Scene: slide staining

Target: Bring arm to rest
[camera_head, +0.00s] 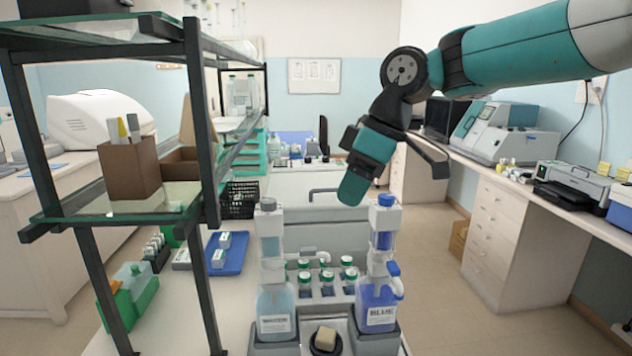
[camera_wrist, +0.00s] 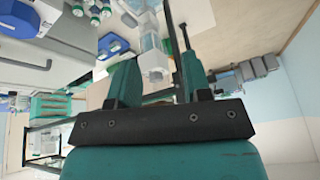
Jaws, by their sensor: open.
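My gripper (camera_head: 368,165) hangs in the air above and behind the bench bottles, at the end of my raised arm coming in from the upper right. In the wrist view, its two fingers (camera_wrist: 156,75) stand apart with nothing held between them. Below it on the bench stand a bottle of pale blue liquid (camera_head: 277,308) on the left and a bottle labelled BLUE (camera_head: 377,305) on the right. Both are upright and apart from the gripper. The gripper's far side is hidden in the head view.
Several green-capped jars (camera_head: 325,277) stand between the bottles. A dark-framed glass shelf (camera_head: 130,200) rises at left, near the blue tray (camera_head: 228,253). A side counter (camera_head: 500,182) with instruments runs along the right. Open floor (camera_head: 460,325) lies between bench and counter.

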